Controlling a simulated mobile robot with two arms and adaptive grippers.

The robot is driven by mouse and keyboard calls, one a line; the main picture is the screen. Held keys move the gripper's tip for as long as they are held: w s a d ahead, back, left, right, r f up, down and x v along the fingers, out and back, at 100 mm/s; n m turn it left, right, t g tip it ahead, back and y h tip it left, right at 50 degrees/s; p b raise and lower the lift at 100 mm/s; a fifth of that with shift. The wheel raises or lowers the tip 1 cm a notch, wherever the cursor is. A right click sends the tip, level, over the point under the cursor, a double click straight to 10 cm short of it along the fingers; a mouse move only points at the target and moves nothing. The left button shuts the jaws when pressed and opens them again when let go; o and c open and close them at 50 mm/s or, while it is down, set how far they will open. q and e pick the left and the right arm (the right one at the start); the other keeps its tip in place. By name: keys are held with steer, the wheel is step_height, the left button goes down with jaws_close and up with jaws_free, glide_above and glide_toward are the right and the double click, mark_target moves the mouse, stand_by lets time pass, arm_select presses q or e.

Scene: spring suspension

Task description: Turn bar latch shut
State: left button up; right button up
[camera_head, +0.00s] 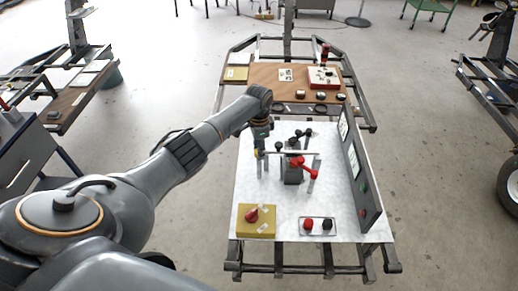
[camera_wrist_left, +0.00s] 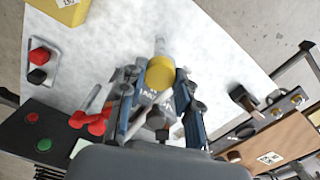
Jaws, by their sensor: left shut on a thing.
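The white-topped bench (camera_head: 262,188) carries a grey latch fixture (camera_head: 292,174) with a thin bar (camera_head: 296,153) across its top and a red handle (camera_head: 303,166) at its right. My left gripper (camera_head: 260,150) reaches down at the bar's left end and is shut on the bar latch there. In the left wrist view, a round yellow end (camera_wrist_left: 160,73) shows between the two blue-grey fingers of my left gripper (camera_wrist_left: 160,95). The fingers partly hide the grip, so the exact contact is unclear. My right gripper is in neither view.
A dark upright panel (camera_head: 360,180) stands along the bench's right edge. Black knobs (camera_head: 300,134) stand close behind the bar. A brown bench section (camera_head: 262,74) lies beyond.

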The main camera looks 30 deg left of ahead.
arm_select(q)
steer(key=shift+w+m, duration=0.1)
steer(key=shift+m, duration=0.3)
steer(key=o, duration=1.1)
steer(key=shift+o, duration=0.2)
steer(key=shift+r, duration=0.1)
step_height(320, 180, up, 12)
